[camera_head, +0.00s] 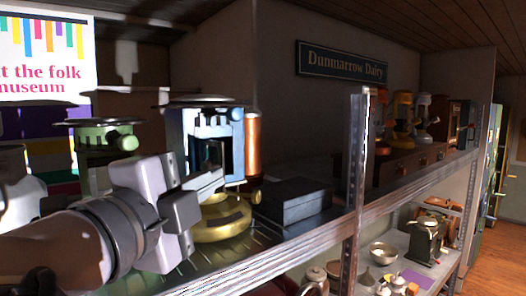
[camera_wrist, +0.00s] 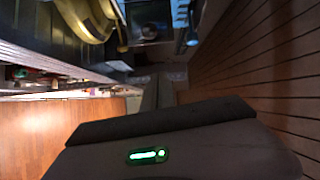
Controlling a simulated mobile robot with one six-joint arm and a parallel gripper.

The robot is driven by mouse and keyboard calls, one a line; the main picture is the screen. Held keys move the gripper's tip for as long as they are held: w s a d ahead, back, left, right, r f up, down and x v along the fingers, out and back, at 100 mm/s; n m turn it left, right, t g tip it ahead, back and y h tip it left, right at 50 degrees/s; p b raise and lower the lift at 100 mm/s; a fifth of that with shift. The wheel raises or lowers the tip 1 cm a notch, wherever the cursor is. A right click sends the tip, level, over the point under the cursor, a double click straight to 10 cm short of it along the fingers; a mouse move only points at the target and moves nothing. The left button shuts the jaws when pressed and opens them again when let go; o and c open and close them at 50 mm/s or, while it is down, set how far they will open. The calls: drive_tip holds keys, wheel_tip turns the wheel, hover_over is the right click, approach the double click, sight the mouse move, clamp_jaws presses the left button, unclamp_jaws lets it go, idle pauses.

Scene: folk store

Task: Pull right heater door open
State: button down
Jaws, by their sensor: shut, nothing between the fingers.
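The right heater (camera_head: 237,130) is a blue and metal unit with a dark flat top, a copper cylinder on its right side and a round brass base (camera_head: 222,222). It stands on the upper shelf. A dark gap shows in its front; whether the door stands ajar I cannot tell. My gripper (camera_head: 220,181) is shut and empty, its tips in front of the heater just above the brass base. It hides part of the front, and I cannot tell if it touches.
A green heater (camera_head: 100,150) stands to the left, partly behind my arm. A dark box (camera_head: 296,200) lies right of the brass base. A metal shelf post (camera_head: 354,165) rises further right. Bowls and pots (camera_head: 383,253) crowd the lower shelf. Floor (camera_head: 500,255) is clear at right.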

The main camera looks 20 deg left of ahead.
sight(204, 165)
drive_tip(key=w+d+f+m+y+p, duration=0.15)
drive_tip(key=w+p, duration=0.25)
drive_tip(key=w, duration=0.6)
drive_tip(key=s+a, duration=0.4)
drive_tip(key=a, duration=0.3)
drive_tip(key=shift+a+g+b, duration=0.2)
drive_tip(key=shift+g+b, duration=0.1)
drive_tip(key=shift+b, duration=0.05)
drive_tip(key=shift+d, duration=0.1)
